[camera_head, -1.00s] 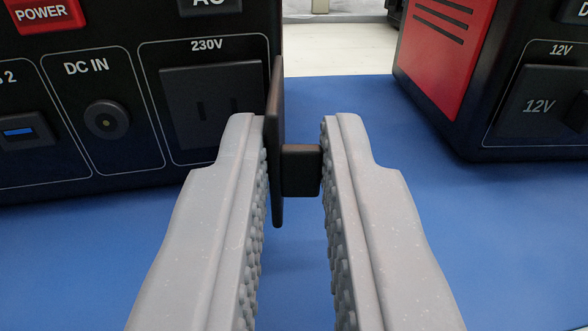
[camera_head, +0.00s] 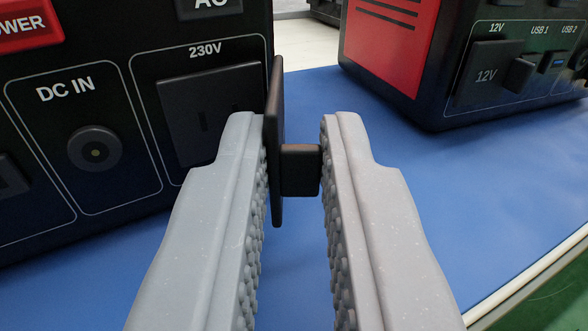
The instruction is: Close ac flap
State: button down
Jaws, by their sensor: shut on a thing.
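The AC flap (camera_head: 275,150) is a thin dark plate seen nearly edge-on, standing out from the front of the left power station (camera_head: 110,60) at the right edge of its 230V socket (camera_head: 202,110). A small dark block-like tab (camera_head: 301,170) sticks out from the flap's right face. My gripper (camera_head: 289,150) is shut on the flap, with the left finger against the plate and the right finger against the tab. The left finger hides part of the socket area.
A second power station (camera_head: 450,60) with a red side panel stands at the back right, apart from my gripper. Blue mat (camera_head: 420,190) lies between and in front of them. The mat's edge (camera_head: 530,270) shows at lower right.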

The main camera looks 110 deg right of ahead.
jog(key=shift+w+d+m+g+y+p, duration=0.1)
jog(key=shift+w+m+g+y+p, duration=0.25)
jog(key=shift+m+g+p, duration=0.3)
jog(key=shift+w+m+g+y+p, duration=0.25)
jog(key=shift+m+g+y+p, duration=0.15)
jog(key=shift+g, duration=0.35)
jog(key=shift+w+m+g+y, duration=0.15)
jog(key=shift+m+g+y, duration=0.15)
jog(key=shift+g, duration=0.2)
jog(key=c, duration=1.5)
grip_release()
jog(key=shift+d, duration=0.1)
